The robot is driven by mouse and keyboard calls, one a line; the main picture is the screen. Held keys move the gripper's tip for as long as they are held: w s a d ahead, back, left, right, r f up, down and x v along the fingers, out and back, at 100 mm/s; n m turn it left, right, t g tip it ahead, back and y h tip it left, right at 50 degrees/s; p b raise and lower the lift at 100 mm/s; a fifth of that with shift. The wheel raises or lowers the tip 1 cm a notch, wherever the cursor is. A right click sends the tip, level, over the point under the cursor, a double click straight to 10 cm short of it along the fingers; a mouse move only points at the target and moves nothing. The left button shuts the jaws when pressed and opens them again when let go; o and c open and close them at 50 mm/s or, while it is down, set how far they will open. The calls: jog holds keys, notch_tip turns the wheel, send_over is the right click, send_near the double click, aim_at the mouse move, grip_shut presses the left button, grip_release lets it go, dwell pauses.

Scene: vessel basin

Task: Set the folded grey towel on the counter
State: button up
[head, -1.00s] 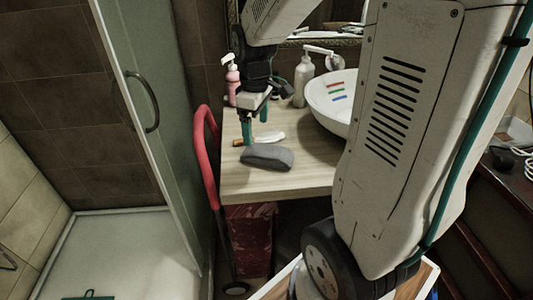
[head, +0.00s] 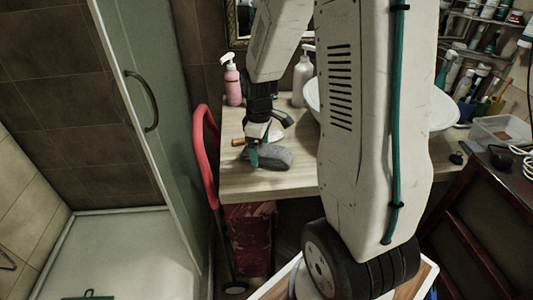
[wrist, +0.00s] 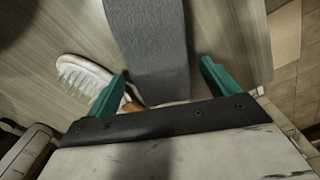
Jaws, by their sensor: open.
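The folded grey towel (head: 277,158) lies on the wooden counter (head: 245,185) near its front edge, partly behind my gripper in the head view. My gripper (head: 254,158) points down at the towel's left part. In the wrist view, the towel (wrist: 155,45) runs between the two teal fingers of my gripper (wrist: 163,85). The fingers are open and apart, one on each side of the towel, with a gap visible at least on the right. Whether the left finger touches it I cannot tell.
A white-bristled brush (wrist: 85,75) lies close to the left finger. A pink pump bottle (head: 232,85) and a white pump bottle (head: 303,80) stand behind. The white basin (head: 440,110) is to the right, partly hidden by my arm. A red tubular handle (head: 208,155) stands beside the counter's left edge.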

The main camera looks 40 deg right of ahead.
jog(key=c, duration=1.2)
jog(key=shift+o, duration=0.2)
jog(key=shift+r, duration=0.15)
